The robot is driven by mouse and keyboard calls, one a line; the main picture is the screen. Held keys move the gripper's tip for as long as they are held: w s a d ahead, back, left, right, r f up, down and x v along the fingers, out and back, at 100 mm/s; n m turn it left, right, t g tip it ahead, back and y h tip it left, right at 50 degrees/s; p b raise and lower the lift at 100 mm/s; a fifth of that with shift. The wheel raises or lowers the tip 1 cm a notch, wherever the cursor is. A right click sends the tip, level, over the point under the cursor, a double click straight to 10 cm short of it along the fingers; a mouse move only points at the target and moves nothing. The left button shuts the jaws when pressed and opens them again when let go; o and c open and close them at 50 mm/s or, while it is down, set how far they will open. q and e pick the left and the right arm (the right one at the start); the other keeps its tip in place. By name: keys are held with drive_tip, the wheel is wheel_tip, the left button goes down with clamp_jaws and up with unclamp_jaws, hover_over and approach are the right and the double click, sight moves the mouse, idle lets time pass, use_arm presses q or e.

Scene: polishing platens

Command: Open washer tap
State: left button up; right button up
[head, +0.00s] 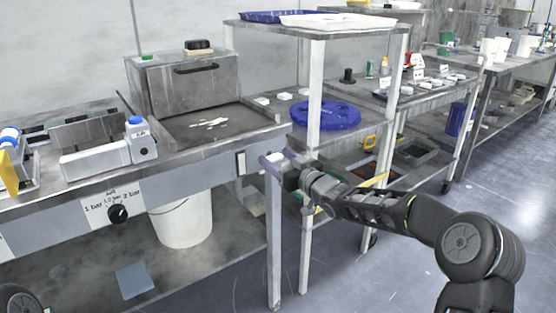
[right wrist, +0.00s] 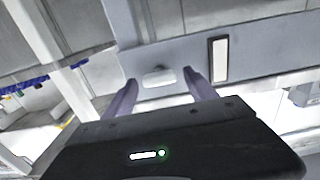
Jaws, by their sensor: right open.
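A small white rounded block, which looks like the washer tap (right wrist: 158,76), sits on the grey front panel of the bench (right wrist: 270,35) in the right wrist view. My right gripper (right wrist: 161,84) is open, with one purple-grey finger on each side of the block. I cannot tell whether the fingers touch it. In the head view my right gripper (head: 272,160) is at the right front corner of the washing bench, beside the leg of the shelf stand. A white block shows at its fingertips there. My left gripper is not in view.
A pale rectangular plate (right wrist: 218,59) sits right of the block. The shelf stand (head: 316,90) with a blue disc (head: 326,115) rises close behind my right gripper. A pressure knob (head: 117,213) is on the bench front. A white bucket (head: 182,222) stands below. Floor at right is clear.

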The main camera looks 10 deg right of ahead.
drive_tip(key=shift+c, duration=0.5)
drive_tip(key=c, duration=1.3)
